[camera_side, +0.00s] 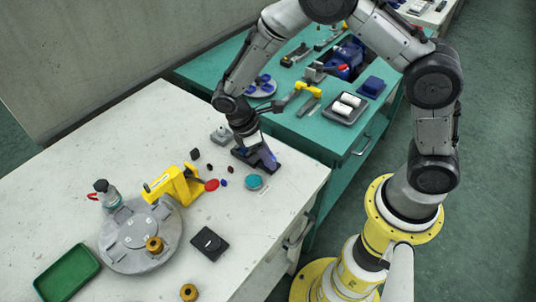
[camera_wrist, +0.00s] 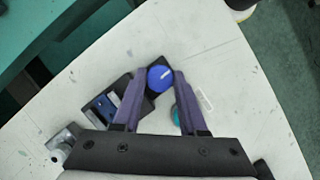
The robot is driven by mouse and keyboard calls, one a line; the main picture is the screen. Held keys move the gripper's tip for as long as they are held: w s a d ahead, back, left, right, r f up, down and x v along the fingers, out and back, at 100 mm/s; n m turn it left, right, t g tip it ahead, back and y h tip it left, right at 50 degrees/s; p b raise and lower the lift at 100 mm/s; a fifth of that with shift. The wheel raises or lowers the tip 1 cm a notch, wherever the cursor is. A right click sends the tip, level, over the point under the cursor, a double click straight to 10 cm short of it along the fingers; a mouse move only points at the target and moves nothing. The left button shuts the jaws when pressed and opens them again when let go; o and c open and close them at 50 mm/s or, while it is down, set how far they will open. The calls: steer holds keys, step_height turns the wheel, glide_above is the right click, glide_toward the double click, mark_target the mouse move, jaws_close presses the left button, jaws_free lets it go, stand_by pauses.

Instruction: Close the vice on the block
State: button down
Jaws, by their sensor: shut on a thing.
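The dark vice (camera_wrist: 117,87) sits on the white table, left of my fingers in the wrist view. Blue and pale grey parts (camera_wrist: 102,107) show in its opening; I cannot tell which is the block or how tightly the jaws meet it. A round blue knob (camera_wrist: 160,77) with a white mark is at the vice's end. My gripper (camera_wrist: 161,82) is shut on this knob, one purple finger on each side. In the side view my gripper (camera_side: 261,158) points down at the vice (camera_side: 241,153) and hides part of it.
A teal puck (camera_side: 254,182) lies close to my right finger. A small grey fixture (camera_side: 222,135) stands beside the vice. Several small dark and red pieces, a yellow clamp-like part (camera_side: 174,186) and a grey round plate (camera_side: 141,235) are left. The green bench (camera_side: 286,115) adjoins behind.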

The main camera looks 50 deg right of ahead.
steer(key=n, duration=0.2)
steer(key=n+t, duration=0.1)
steer(key=n, duration=0.1)
steer(key=shift+a+r+n+t+h, duration=0.1)
steer(key=shift+n+t+h, duration=0.2)
steer(key=shift+h, duration=0.1)
steer(key=shift+s+n+t, duration=0.15)
steer(key=shift+n+t, duration=0.65)
steer(key=shift+n, duration=1.1)
steer(key=c, duration=0.7)
jaws_free()
steer(key=shift+c, duration=0.2)
